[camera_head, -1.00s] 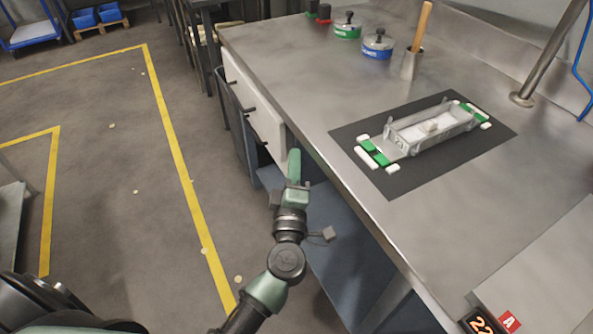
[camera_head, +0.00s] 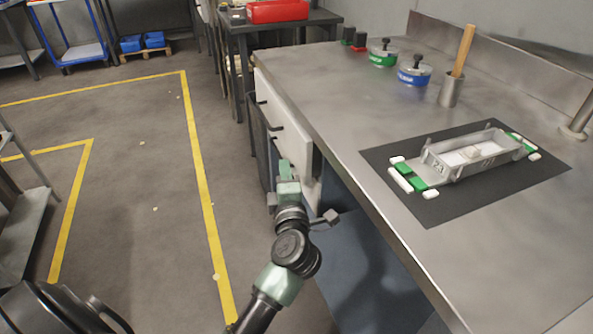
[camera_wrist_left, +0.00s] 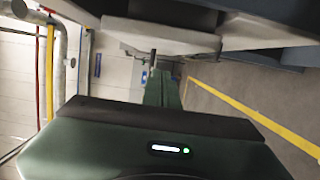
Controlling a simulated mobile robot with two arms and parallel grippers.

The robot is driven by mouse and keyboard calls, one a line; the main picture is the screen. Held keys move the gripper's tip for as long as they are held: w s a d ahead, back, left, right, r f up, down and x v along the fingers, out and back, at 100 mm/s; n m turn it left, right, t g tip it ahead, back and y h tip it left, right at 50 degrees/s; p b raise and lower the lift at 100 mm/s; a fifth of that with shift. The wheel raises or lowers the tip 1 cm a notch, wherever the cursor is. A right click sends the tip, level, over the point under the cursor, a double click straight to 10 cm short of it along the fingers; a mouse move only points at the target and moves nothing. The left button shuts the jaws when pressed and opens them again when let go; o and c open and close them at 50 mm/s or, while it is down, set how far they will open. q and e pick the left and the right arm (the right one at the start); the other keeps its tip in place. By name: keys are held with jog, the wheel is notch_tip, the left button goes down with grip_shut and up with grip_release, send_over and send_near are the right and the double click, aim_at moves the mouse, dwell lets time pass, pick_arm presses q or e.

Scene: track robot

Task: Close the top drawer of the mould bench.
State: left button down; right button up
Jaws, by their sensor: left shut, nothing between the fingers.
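The mould bench (camera_head: 330,95) has a steel top, with pale drawer fronts (camera_head: 287,112) and dark handles along its left side. I cannot tell how far the top drawer stands out. My left gripper (camera_head: 287,168) is shut and empty, low beside the near end of the pale fronts; touching or apart is unclear. In the left wrist view the green shut fingers (camera_wrist_left: 162,88) point ahead, just below a pale panel (camera_wrist_left: 165,36) with a dark handle (camera_wrist_left: 153,58). My right gripper is out of view.
On the bench top lie a dark mat (camera_head: 440,212) with a grey mould, green and blue round tins (camera_head: 414,72), and a cup (camera_head: 451,92) with a wooden handle. A red box (camera_head: 278,11) stands on a table behind. Yellow-lined floor at left is largely clear.

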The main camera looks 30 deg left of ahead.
aim_at(315, 160)
pick_arm(q)
jog(key=shift+w+d, duration=1.05)
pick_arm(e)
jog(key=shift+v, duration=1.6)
pick_arm(q)
jog(key=w+d, duration=0.3)
jog(key=shift+w, duration=0.2)
jog(key=shift+r, duration=0.15)
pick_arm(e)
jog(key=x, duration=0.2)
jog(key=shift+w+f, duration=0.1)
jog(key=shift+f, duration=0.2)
pick_arm(q)
jog(key=shift+d, duration=0.1)
